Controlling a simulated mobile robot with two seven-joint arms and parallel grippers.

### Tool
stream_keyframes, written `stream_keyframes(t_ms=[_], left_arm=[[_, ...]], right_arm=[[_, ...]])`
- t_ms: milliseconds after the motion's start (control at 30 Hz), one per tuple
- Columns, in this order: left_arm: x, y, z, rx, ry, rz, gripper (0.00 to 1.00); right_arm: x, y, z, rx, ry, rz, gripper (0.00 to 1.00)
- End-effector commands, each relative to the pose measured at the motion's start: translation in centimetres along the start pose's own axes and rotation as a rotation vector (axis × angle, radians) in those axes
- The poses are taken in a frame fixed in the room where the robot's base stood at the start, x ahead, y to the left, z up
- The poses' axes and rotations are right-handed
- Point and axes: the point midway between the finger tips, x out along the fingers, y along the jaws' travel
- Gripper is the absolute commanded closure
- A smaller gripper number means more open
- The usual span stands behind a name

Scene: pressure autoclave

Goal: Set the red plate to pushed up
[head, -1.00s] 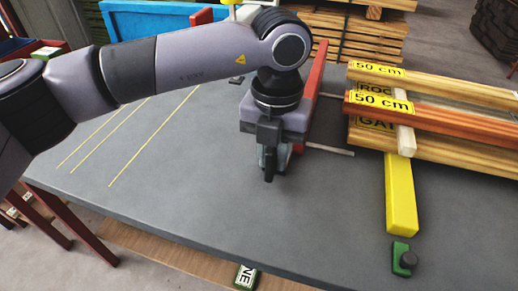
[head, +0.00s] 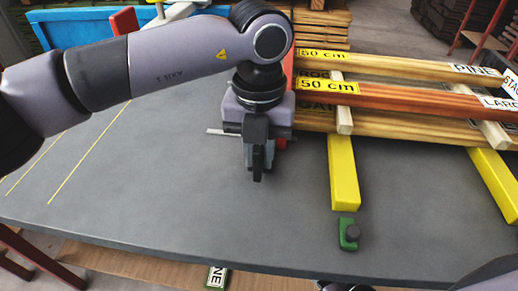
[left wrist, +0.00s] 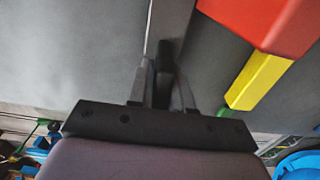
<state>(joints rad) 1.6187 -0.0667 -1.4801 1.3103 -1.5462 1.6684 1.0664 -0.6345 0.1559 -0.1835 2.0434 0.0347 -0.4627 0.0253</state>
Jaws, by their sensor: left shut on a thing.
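The red plate (head: 288,66) stands upright behind my left gripper in the head view, mostly hidden by the gripper and wrist. Its upper part shows beside the ends of the timber stack (head: 330,88), close against them or touching; I cannot tell which. In the left wrist view the red plate (left wrist: 265,18) fills the top right. My left gripper (head: 258,165) is low over the grey table, shut on a dark handle (left wrist: 165,75) seen between its fingers in the left wrist view. Whether the handle joins the plate is hidden. Part of my right arm shows at the lower right edge.
Yellow supports (head: 343,178) lie under the timber. A green box with a dark knob (head: 349,233) sits near the table's front edge. A pale rail (head: 218,132) shows left of the gripper. The grey table (head: 130,170) is clear to the left.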

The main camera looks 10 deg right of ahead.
Motion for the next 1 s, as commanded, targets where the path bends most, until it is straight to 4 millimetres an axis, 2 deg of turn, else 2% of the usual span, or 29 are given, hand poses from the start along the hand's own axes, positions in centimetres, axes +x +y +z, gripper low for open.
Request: stream_keyframes(t_ms=[33,67,100,367,467,800,1000], left_arm=[[-0.2,-0.1,0.1,0.001,-0.005,-0.004,1.00],[-0.2,-0.1,0.1,0.001,-0.005,-0.004,0.71],[-0.2,-0.1,0.1,0.001,-0.005,-0.004,0.60],[-0.1,0.0,0.1,0.000,-0.002,-0.002,0.60],[-0.7,0.0,0.1,0.000,-0.003,-0.001,0.60],[-5.9,0.0,0.1,-0.001,-0.006,-0.001,0.60],[-7.3,0.0,0.0,0.001,-0.004,-0.003,0.60]], right_arm=[[0.0,0.0,0.0,0.000,0.000,0.000,0.57],[0.0,0.0,0.0,0.000,-0.001,0.000,0.57],[0.0,0.0,0.0,0.001,-0.001,0.000,0.57],[-0.1,-0.1,0.1,0.004,-0.002,-0.001,0.57],[-0.1,-0.1,0.0,0.006,-0.002,-0.001,0.57],[-0.4,-0.2,-0.4,0.008,-0.002,-0.001,0.57],[-0.5,-0.2,-0.5,0.007,-0.002,-0.001,0.57]])
